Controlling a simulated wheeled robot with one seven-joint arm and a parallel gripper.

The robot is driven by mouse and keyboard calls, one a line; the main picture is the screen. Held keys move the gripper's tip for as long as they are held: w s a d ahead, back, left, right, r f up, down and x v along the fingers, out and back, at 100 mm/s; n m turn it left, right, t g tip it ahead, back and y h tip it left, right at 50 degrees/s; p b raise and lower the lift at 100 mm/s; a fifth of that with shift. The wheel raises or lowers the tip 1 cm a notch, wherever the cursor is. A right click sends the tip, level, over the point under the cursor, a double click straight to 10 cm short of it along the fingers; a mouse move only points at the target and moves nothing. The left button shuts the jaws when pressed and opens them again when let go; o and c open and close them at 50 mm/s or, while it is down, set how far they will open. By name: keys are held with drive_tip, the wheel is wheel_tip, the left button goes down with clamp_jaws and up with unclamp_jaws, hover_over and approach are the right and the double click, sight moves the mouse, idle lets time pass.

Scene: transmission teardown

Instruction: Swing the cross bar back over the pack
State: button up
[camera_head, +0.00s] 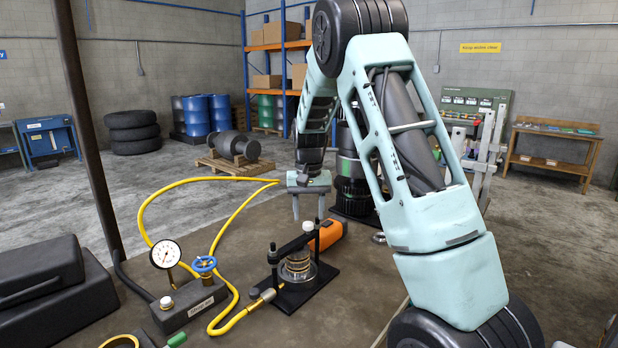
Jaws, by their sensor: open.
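A small press fixture stands on a black base plate (326,276) on the bench. A pack of stacked rings (298,264) sits in a round holder on it. A dark cross bar (291,246) runs from a post at the left towards the back right, with a pale-topped knob (308,226) at its far end. I cannot tell whether the bar lies over the pack or just behind it. My gripper (309,214) points down, open and empty, above the far end of the bar, its fingers apart. It appears clear of the bar; the depth gap is unclear.
An orange tool (328,233) lies just behind the fixture. A yellow hose (231,224) links to a dark block with a gauge (165,254) and blue valve wheel (204,264) at the left. A black case (50,300) fills the bench's left end. A dark geared assembly stands behind my arm.

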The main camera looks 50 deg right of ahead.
wheel_tip(320, 180, up, 15)
drive_tip(key=b, duration=0.2)
drive_tip(key=shift+f, duration=0.15)
idle(0.4)
drive_tip(key=s+a+f+n, duration=0.2)
drive_tip(key=a+f+n, duration=0.1)
drive_tip(key=a, duration=0.7)
drive_tip(key=s+a+f+n+y, duration=0.1)
drive_tip(key=s+a+f+n, duration=0.15)
drive_tip(key=a, duration=0.85)
drive_tip(key=s+a+f+n, duration=0.1)
drive_tip(key=a+f+n, duration=0.2)
drive_tip(key=a, duration=0.7)
drive_tip(key=s+a+f+n, duration=0.2)
drive_tip(key=s+a, duration=0.2)
drive_tip(key=s, duration=0.3)
drive_tip(key=s+a+f+n+b, duration=0.1)
drive_tip(key=s+a+f+n, duration=0.2)
drive_tip(key=s, duration=0.4)
drive_tip(key=s+a+f+n, duration=0.3)
drive_tip(key=s+a, duration=0.1)
drive_tip(key=s, duration=0.3)
drive_tip(key=shift+s+a+f, duration=0.15)
drive_tip(key=shift+s+a, duration=0.1)
drive_tip(key=shift+a, duration=0.15)
